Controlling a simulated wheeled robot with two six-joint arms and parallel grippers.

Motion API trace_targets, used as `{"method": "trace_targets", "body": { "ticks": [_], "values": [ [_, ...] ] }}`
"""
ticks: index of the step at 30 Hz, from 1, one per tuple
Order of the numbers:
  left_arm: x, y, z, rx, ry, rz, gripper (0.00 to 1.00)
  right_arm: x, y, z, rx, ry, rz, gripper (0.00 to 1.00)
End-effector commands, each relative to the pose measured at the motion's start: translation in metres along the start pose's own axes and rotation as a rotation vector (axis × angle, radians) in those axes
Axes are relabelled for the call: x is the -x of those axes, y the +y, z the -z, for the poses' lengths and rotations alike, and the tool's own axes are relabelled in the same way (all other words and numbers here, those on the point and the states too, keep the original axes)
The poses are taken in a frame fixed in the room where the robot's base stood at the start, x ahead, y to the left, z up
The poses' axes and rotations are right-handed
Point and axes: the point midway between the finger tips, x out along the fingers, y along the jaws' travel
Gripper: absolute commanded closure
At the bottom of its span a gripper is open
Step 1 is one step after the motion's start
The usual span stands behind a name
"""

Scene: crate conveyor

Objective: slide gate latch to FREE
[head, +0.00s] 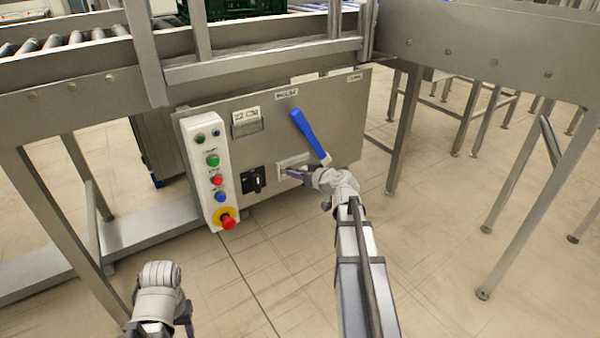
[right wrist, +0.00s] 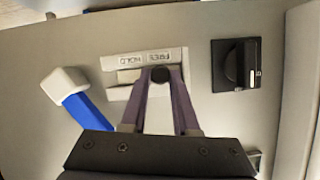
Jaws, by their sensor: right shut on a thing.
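The gate latch is a pale slotted plate (right wrist: 118,93) with a dark round knob (right wrist: 160,75), under a label strip (right wrist: 150,57) with FREE and HOLD printed upside down in the right wrist view. My right gripper (right wrist: 162,74) is shut on the knob, one finger on each side. In the head view my right gripper (head: 300,173) reaches the panel's lower right and hides most of the latch. My left gripper (head: 160,318) hangs low at the bottom left, away from the panel; its fingertips do not show clearly.
A blue lever (head: 308,132) stands above the latch. A black rotary switch (head: 253,180) is to its left, beside a white button box (head: 205,175) with a red emergency stop (head: 227,220). Conveyor rails and legs (head: 394,130) surround the panel. The floor in front is clear.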

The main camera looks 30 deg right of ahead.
Motion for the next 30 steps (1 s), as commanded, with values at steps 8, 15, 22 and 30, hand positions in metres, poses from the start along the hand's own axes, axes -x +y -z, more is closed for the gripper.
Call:
{"method": "trace_targets", "body": {
  "ticks": [8,15,22,30],
  "values": [
    [0.0,0.0,0.0,0.0,0.0,0.0,0.5,0.0,-0.004,-0.001,-0.001,-0.004,0.009,0.44],
    [0.0,0.0,0.0,0.0,0.0,0.0,0.5,0.0,-0.003,-0.001,-0.001,-0.003,0.007,0.41],
    [0.005,-0.001,0.0,0.0,0.0,0.0,0.5,0.011,-0.003,0.0,-0.001,-0.003,0.005,0.41],
    [0.021,-0.002,-0.001,0.0,-0.001,0.0,0.5,0.051,-0.004,0.001,-0.003,-0.002,0.004,0.41]
  ]
}}
